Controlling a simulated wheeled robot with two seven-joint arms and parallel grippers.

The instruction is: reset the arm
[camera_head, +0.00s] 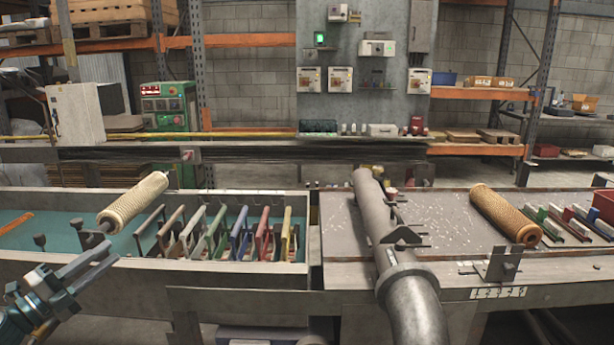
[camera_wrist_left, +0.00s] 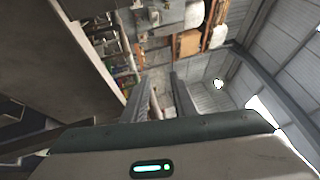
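My left gripper (camera_head: 106,254) is at the lower left of the head view, in front of the trough's near wall. In the left wrist view its two fingers (camera_wrist_left: 161,88) stand apart, with nothing held between them. A tan mesh tube (camera_head: 134,202) lies tilted on a support in the left trough, beyond the gripper and apart from it. A second mesh tube (camera_head: 505,215) lies on the right table. My right gripper does not show in either view.
The left trough (camera_head: 60,262) holds a row of coloured upright slats (camera_head: 240,235). A thick grey pipe (camera_head: 372,205) crosses the middle. The right table (camera_head: 450,240) carries coloured blocks (camera_head: 566,222) at its right. A grey panel (camera_head: 365,95) and shelves stand behind.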

